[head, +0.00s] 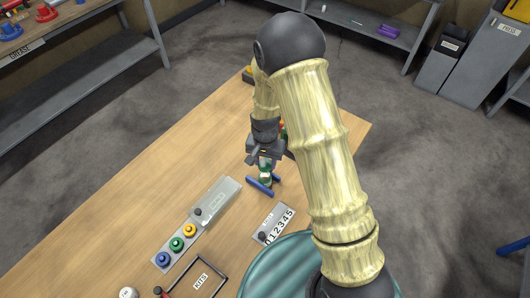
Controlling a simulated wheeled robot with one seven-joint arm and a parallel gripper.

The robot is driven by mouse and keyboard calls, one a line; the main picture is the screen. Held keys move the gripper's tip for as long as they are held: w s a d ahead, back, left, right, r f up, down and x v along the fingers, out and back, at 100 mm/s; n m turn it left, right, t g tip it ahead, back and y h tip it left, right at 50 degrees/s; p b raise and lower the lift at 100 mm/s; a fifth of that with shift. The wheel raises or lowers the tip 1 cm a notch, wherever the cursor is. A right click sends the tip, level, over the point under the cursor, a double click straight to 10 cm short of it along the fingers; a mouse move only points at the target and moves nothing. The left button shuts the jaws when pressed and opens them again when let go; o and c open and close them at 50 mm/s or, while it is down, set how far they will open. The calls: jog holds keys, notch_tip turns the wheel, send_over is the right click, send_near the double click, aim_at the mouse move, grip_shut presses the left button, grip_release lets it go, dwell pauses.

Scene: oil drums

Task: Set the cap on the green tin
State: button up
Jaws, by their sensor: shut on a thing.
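Bits of red, green and orange show behind my gripper, mostly hidden by my arm. I cannot make out a separate cap or a separate green tin.
A grey strip (206,218) carries blue (163,259), green (177,244) and yellow (190,230) round pieces. A number plate (273,223) lies right of it. A dark-framed tray marked KITS (222,268) and a white round thing (128,293) are at the near edge.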

aim_at(265, 164)
jog(key=shift+s, duration=0.2)
jog(key=shift+f+b, duration=1.6)
jog(key=shift+f, duration=0.45)
jog(key=shift+f+b, duration=0.3)
jog(key=shift+f, duration=0.35)
dwell(1.6)
jog(key=o, duration=1.5)
jog(key=shift+r+p, duration=1.4)
jog(key=shift+r, duration=0.4)
